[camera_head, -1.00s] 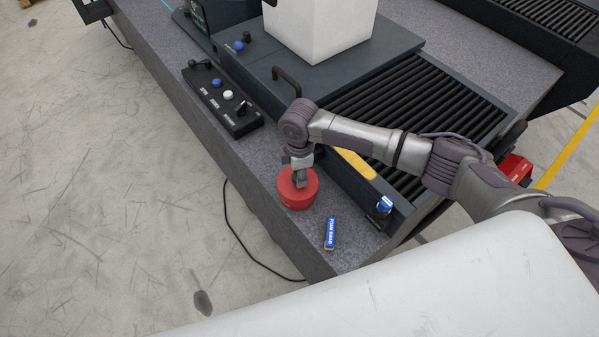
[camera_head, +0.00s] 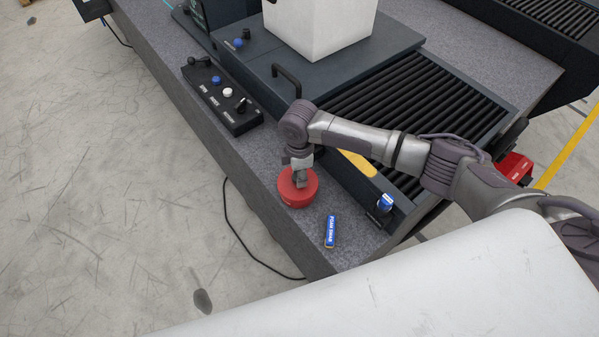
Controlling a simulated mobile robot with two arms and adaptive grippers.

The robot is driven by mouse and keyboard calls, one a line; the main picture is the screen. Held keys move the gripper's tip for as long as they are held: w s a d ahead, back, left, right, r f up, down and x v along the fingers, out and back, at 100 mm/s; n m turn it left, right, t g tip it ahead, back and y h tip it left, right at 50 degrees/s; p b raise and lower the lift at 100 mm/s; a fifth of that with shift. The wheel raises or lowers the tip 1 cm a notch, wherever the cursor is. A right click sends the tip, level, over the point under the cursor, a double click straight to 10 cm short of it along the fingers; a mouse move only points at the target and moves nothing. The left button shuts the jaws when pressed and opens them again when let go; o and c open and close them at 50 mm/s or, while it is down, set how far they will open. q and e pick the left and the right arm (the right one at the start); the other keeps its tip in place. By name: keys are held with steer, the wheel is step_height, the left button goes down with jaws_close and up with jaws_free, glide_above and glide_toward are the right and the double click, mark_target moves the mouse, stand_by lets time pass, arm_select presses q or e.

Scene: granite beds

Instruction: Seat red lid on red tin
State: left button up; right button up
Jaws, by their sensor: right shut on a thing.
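A red round tin (camera_head: 298,199) stands on the granite bed near its front corner. The red lid (camera_head: 288,182) is at the top of the tin, under my right gripper; at this size I cannot tell where lid and tin meet or whether the lid sits level. My right gripper (camera_head: 300,180) points down and is shut on the lid. Its fingertips are partly hidden against the red. My left gripper is not in view.
A black button box (camera_head: 223,97) is on the bed (camera_head: 245,155) further back. A dark roller conveyor (camera_head: 420,105) with a white block (camera_head: 322,25) behind it borders the right. The bed's front edge is close.

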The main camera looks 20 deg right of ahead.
steer(key=shift+f, duration=0.15)
steer(key=o, duration=1.1)
steer(key=shift+o, duration=0.2)
step_height(320, 180, up, 12)
stand_by(0.4)
